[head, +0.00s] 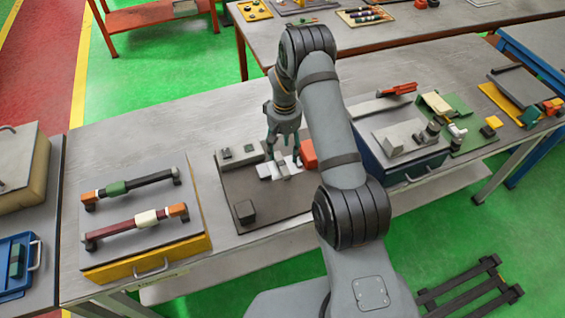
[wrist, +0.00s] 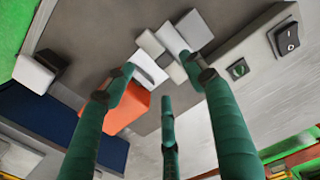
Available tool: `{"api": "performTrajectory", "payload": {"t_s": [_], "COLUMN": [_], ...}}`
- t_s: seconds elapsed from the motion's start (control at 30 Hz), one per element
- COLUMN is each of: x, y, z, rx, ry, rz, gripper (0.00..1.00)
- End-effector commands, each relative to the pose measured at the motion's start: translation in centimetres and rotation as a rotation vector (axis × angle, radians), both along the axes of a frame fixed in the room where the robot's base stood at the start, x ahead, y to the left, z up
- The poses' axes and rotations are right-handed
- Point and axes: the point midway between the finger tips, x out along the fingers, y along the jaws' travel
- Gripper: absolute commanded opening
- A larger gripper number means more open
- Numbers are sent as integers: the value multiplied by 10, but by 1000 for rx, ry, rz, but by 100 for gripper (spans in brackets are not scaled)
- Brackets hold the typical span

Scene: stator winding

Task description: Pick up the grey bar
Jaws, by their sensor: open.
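Several light grey and white bars lie close together on the dark grey board (head: 235,185), below my gripper (head: 284,150). The wrist view shows a grey bar (wrist: 172,39) among them, beside other pale blocks (wrist: 194,29). A whiter bar (wrist: 150,68) lies nearer the fingertips. I cannot tell for certain which piece is the task's grey bar. My gripper (wrist: 165,82) has green fingers, spread apart with nothing between them. It points down over the cluster, and the fingers partly hide the pieces in the head view.
An orange block (head: 308,154) stands right of the cluster. A dark block (head: 244,211) sits at the board's front. A grey switch box (head: 240,154) lies behind left. A yellow-based tray (head: 150,262) with two handle-like bars is at left, a blue case (head: 400,168) at right.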

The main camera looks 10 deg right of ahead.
Motion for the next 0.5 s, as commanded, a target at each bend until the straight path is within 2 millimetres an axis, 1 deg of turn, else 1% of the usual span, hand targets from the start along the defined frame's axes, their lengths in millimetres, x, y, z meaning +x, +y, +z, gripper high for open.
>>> {"api": "performTrajectory", "payload": {"t_s": [0.17,0.33,0.4,0.5], "x": [0,-1,0,0], "y": [1,0,0,0], "z": [-9,-28,-39,-48], "rx": [0,0,0,-1], "ry": [2,2,2,0], "rz": [4,2,2,3], "gripper": [55,55,55,55]}}
